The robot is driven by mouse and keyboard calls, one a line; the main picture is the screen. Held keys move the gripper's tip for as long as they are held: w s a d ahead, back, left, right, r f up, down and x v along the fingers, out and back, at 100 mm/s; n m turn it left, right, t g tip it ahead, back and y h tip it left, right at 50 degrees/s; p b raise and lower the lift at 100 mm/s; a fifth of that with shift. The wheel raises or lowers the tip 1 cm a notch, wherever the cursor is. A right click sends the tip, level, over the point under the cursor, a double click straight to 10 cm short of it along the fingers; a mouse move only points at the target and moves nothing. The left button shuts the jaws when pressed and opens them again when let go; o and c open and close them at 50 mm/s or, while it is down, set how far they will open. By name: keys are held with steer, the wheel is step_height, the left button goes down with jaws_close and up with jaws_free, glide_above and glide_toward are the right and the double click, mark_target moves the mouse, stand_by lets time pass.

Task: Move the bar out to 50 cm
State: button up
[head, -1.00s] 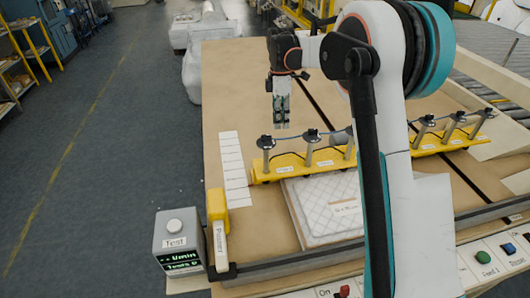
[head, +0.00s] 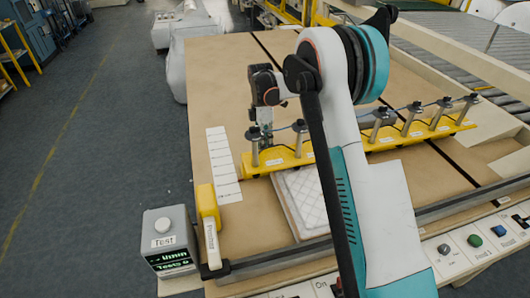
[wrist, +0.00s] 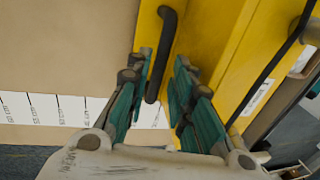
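The yellow bar (head: 290,158) lies across the table, with several grey posts along it and its left end beside the white scale strip (head: 222,165). The strip also shows in the wrist view (wrist: 58,110); its printed cm marks are too small to read surely. My gripper (head: 266,140) is down at the bar's left part. In the wrist view my gripper (wrist: 160,88) has its fingers apart on either side of a black handle (wrist: 166,45) on the bar. A gap shows on the right side of the handle; contact on the left is unclear.
A quilted white pad (head: 300,200) lies in front of the bar, partly hidden by my arm. A yellow block (head: 207,205) stands at the table's front left corner, near a grey test box (head: 168,240). A button panel (head: 480,245) runs along the front right.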

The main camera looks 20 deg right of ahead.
steer(key=shift+s+f, duration=0.25)
steer(key=shift+f, duration=1)
steer(key=shift+c, duration=0.5)
jaws_close()
steer(key=shift+w+p, duration=0.9)
steer(key=shift+w, duration=7)
steer(key=shift+w, duration=0.1)
steer(key=shift+o, duration=0.5)
jaws_free()
